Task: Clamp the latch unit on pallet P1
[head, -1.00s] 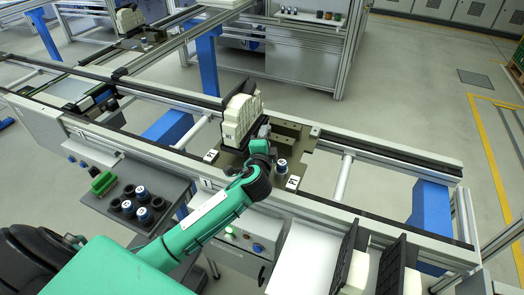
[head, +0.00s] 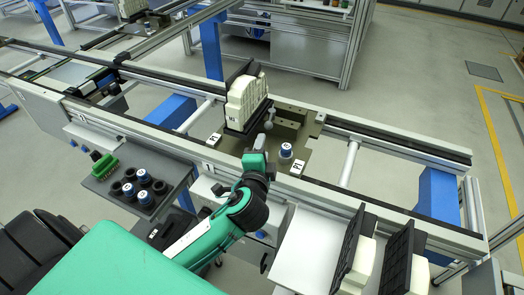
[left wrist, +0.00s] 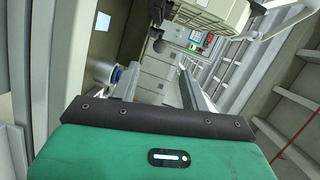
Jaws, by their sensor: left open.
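Pallet P1 (head: 318,128) is a dark plate on the conveyor, with white P1 labels on it. On it stands the latch unit (head: 240,105), a cream block against a black back plate. A lever with a grey ball end (head: 268,126) is at its right side; the ball also shows in the left wrist view (left wrist: 158,46). My left gripper (head: 256,158) is at the pallet's front edge, short of the lever and apart from it. In the left wrist view its two fingers (left wrist: 160,88) stand apart with nothing between them. My right gripper is not in view.
A blue-capped post (head: 286,150) stands on the pallet right of my left gripper. A side shelf (head: 105,185) holds a green connector and several round caps. Black and cream units (head: 348,248) stand at the front right. The conveyor right of the pallet is clear.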

